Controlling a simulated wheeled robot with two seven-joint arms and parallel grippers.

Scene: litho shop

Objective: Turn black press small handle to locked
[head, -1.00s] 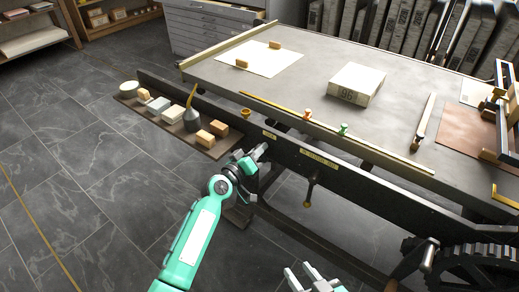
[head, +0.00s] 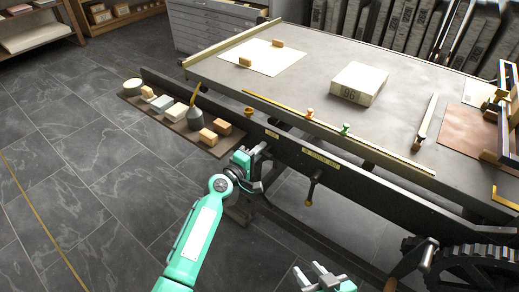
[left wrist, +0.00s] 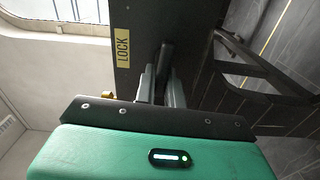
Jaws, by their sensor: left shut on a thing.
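The black press (head: 400,195) runs along the front of the table. My left gripper (head: 262,150) is at its front side, near a small yellow plate (head: 271,134). In the left wrist view, my left gripper (left wrist: 161,88) is shut on a dark small handle (left wrist: 165,57), which points away between the two fingers. A yellow LOCK label (left wrist: 122,48) is on the black panel just left of the handle. In the head view the gripper hides the handle. My right gripper (head: 312,272) is at the bottom edge, its fingers apart and empty, away from the press.
Another handle with a brass knob (head: 312,187) hangs from the press further right. A toothed wheel (head: 470,268) is at the lower right. The floor at the left is clear.

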